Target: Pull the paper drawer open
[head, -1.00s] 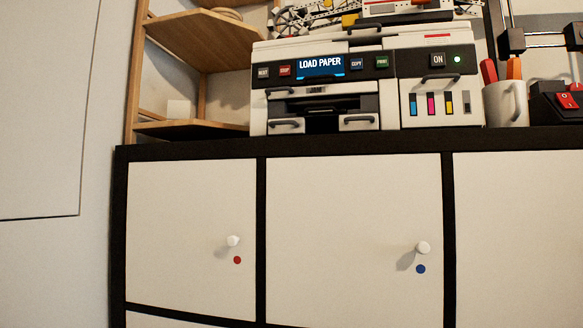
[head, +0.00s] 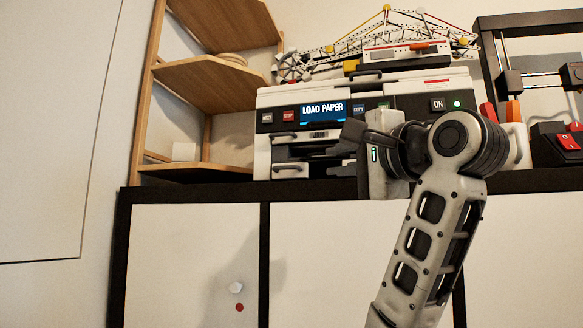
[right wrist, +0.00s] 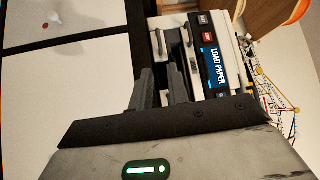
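The printer (head: 405,80) stands on the black-framed cabinet, its screen reading LOAD PAPER. Its paper drawer front (head: 283,157) is low on the left part and looks closed; a left-hand handle (head: 291,168) shows, and the right side is hidden behind my arm in the head view. In the right wrist view the printer front appears sideways, with the left-hand handle (right wrist: 158,42) above my fingers. My right gripper (head: 352,140) is in front of the printer's lower front. In the right wrist view its two dark fingers (right wrist: 162,90) are apart, with nothing clearly between them. My left gripper is not in view.
Wooden shelves (head: 210,70) stand left of the printer. A model crane (head: 400,40) is on top of it. A mug with pens (head: 515,140) and a red-switched black device (head: 563,143) are at the right.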

